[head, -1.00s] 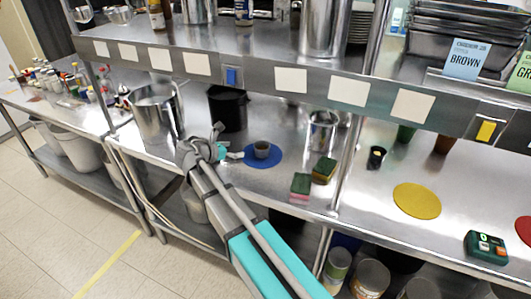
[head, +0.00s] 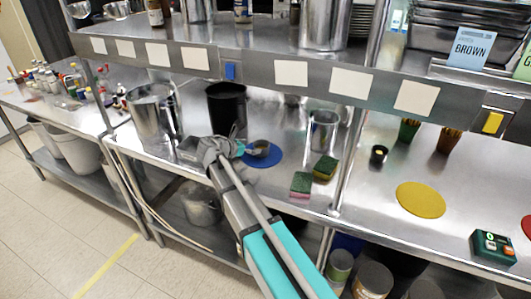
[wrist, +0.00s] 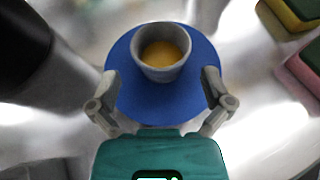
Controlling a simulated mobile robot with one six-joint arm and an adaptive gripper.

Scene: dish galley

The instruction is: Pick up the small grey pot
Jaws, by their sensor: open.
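The small grey pot (wrist: 162,52) stands upright on a round blue mat (wrist: 128,85) in the wrist view, with something yellow-orange inside. In the head view the pot (head: 259,149) is partly hidden by my gripper, on the blue mat (head: 274,158). My gripper (wrist: 161,82) is open and empty. Its two fingers reach over the mat on either side, just short of the pot, which lies ahead between them. I see no finger touching the pot.
Two sponges (head: 301,184) (head: 325,167) lie right of the mat. A black pot (head: 227,105) stands behind my gripper, and a large steel pot (head: 150,110) to the left. A steel container (head: 323,130) stands right. A shelf edge (head: 200,63) runs above the counter.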

